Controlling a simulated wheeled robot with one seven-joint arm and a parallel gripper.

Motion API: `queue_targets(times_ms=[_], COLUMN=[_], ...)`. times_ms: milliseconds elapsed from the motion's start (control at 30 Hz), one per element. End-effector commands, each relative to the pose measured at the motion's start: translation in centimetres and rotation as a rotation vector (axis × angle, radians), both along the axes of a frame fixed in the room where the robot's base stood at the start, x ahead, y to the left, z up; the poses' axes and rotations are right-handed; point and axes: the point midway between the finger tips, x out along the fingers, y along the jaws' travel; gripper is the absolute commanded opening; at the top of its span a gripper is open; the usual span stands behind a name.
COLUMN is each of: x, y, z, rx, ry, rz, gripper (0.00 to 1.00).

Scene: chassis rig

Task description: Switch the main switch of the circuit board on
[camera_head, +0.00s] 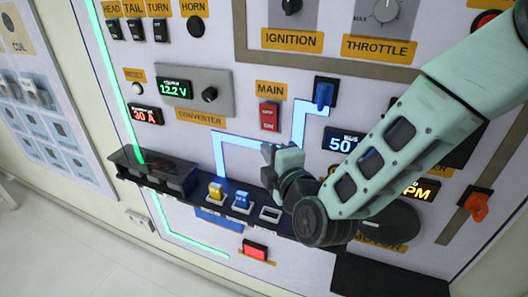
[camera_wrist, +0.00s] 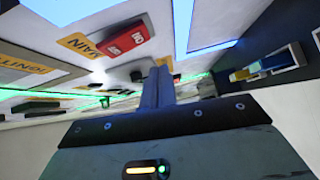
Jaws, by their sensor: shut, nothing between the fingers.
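The main switch (camera_head: 269,116) is a red rocker on the white panel, under a yellow MAIN label (camera_head: 271,89). It also shows in the wrist view (camera_wrist: 124,41), at upper left beside the fingers. White lettering is on it, but I cannot tell which way the rocker is tipped. My gripper (camera_head: 270,152) is just below the switch in the head view, in front of the panel, and looks apart from it. In the wrist view its fingers (camera_wrist: 157,85) are together and empty. My wrist hides the panel behind it.
A dark ledge (camera_head: 160,180) with coloured plugs juts out below the switch. A blue lever (camera_head: 325,94) stands to its right, and the converter unit (camera_head: 194,89) with a knob is to its left. A red button (camera_head: 254,250) sits below the ledge.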

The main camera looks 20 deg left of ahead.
Motion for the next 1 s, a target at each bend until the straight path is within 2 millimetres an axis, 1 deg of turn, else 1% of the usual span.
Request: queue_targets(times_ms=[33, 500, 700, 1000], x=[-0.6, -5.5, -6.2, -6.2], y=[-0.3, -4.5, -5.1, -5.1], z=[-0.2, -1.0, -1.0, -0.9], rx=[0.000, -0.001, 0.000, 0.000], ry=[-0.001, 0.000, 0.000, 0.000], rz=[0.004, 0.003, 0.002, 0.002], gripper=[0.00, 0.00, 0.00, 0.00])
